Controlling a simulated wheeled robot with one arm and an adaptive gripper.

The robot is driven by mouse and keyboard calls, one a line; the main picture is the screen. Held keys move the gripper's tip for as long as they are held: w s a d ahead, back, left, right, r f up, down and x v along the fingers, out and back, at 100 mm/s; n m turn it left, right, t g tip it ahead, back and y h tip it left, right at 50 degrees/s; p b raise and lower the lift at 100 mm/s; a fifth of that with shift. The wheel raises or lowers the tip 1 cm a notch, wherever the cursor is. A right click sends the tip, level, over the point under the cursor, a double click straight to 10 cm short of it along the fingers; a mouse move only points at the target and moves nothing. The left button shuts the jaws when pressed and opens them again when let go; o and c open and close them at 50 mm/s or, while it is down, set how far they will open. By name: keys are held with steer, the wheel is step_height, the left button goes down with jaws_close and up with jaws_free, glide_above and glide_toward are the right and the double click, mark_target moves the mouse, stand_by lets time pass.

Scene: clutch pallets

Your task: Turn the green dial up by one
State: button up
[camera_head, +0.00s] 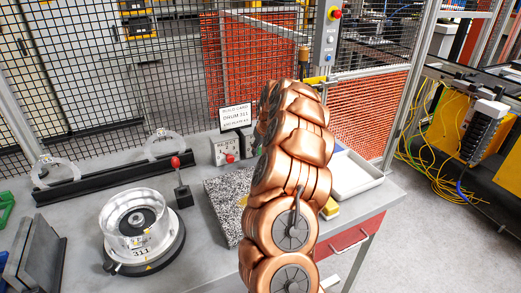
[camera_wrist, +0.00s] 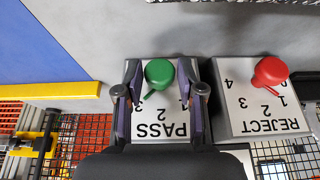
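In the wrist view the green dial (camera_wrist: 159,73) sits on a white-topped grey box marked PASS (camera_wrist: 160,131), its lettering upside down. Its pointer is turned to the lower left, left of a printed 2. The other figures are partly hidden by my fingers. My gripper (camera_wrist: 160,91) is open, with one dark purple finger on each side of the green dial and a visible gap on both sides. In the head view my copper-coloured arm hides the gripper and the green dial.
A red dial (camera_wrist: 270,71) on the REJECT box (camera_wrist: 262,122) stands close on the right in the wrist view. In the head view a build card (camera_head: 236,117), a granite plate (camera_head: 227,196), a white tray (camera_head: 352,174) and a drum fixture (camera_head: 142,237) are on the bench.

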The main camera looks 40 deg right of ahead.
jaws_close()
steer(key=shift+f+b, duration=0.1)
steer(key=shift+b, duration=0.25)
steer(key=shift+d+m+t+y+b, duration=0.3)
steer(key=shift+t+y+b, duration=0.2)
steer(key=shift+y+b, duration=0.45)
steer(key=shift+f+y+b, duration=0.1)
steer(key=shift+y+b, duration=0.2)
steer(key=shift+y, duration=0.25)
steer(key=shift+s+d+m+t+y+b, duration=0.15)
steer(key=shift+m+t+y+b, duration=0.2)
steer(key=shift+y, duration=0.35)
steer(key=shift+m+t+y+p, duration=0.25)
steer(key=shift+t+y+p, duration=0.35)
steer(key=shift+y, duration=0.9)
steer(key=shift+t+y, duration=0.25)
steer(key=shift+y, duration=0.05)
